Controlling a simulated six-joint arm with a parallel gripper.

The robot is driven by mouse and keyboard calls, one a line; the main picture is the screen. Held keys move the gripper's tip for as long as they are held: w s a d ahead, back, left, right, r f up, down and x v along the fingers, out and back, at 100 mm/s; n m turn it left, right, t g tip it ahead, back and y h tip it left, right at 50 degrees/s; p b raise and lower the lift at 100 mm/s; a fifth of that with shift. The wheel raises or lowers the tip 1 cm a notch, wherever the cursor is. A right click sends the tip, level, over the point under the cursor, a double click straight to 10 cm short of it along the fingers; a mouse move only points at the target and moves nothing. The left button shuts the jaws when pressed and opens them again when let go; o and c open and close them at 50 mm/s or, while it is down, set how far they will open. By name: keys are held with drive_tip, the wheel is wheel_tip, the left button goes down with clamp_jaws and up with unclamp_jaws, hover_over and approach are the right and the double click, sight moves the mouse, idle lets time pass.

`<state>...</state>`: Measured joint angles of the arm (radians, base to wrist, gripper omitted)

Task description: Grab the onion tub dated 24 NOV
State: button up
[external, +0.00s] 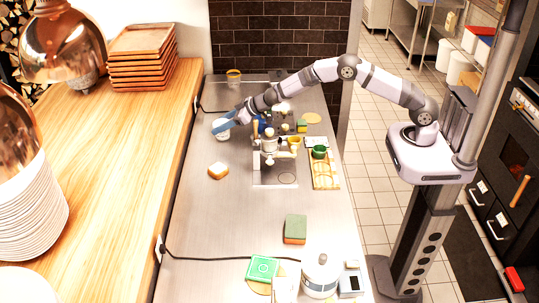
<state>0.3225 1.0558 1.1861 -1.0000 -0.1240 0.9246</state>
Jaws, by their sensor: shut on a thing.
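My gripper (223,124) is at the far left part of the steel counter (215,220), at the end of the outstretched arm. It is shut on a small white round tub (221,133), which shows just below the blue fingers. The tub's label and date are too small to read. I cannot tell if the tub touches the counter. Another small container with a yellow-orange rim (233,76) stands farther back near the wall.
Right of the gripper stand a blue item (262,122), a metal device (270,142) and a wooden tray (325,175). A sponge (295,229) and white pot (320,275) are in front. The counter's left middle is clear.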

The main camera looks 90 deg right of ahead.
sight(222, 123)
wheel_tip(222, 123, up, 10)
drive_tip(key=p, duration=0.7)
drive_tip(key=shift+f, duration=0.15)
